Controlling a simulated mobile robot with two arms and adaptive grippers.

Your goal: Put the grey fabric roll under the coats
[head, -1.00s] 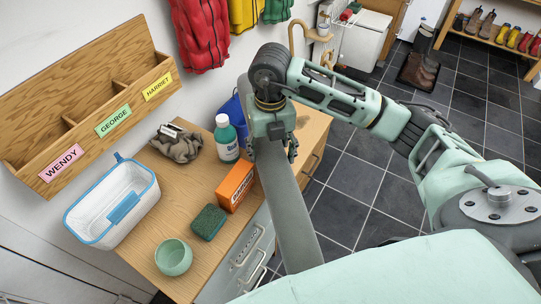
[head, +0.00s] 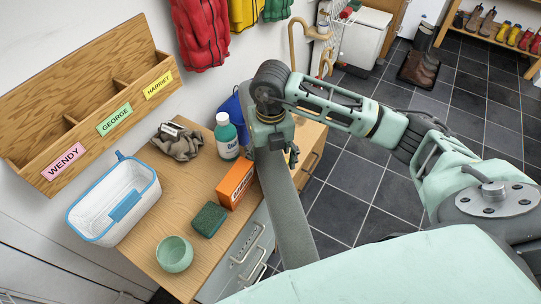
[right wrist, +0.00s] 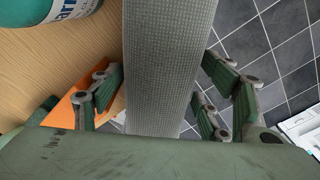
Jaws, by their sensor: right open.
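The grey fabric roll (head: 285,213) is a long, textured grey strip running along the right side of the wooden cabinet top in the head view. My right gripper (head: 272,150) is over its upper part. In the right wrist view, the roll (right wrist: 160,75) passes between the open fingers of the right gripper (right wrist: 160,100), with gaps on both sides. I cannot tell what supports the roll. The coats are red (head: 202,32), yellow (head: 243,12) and green (head: 277,8), hanging on the wall at the top. My left gripper is not in view.
A hooked cane (head: 292,40) stands near the coats. Tiled floor (head: 355,185) is open to the right.

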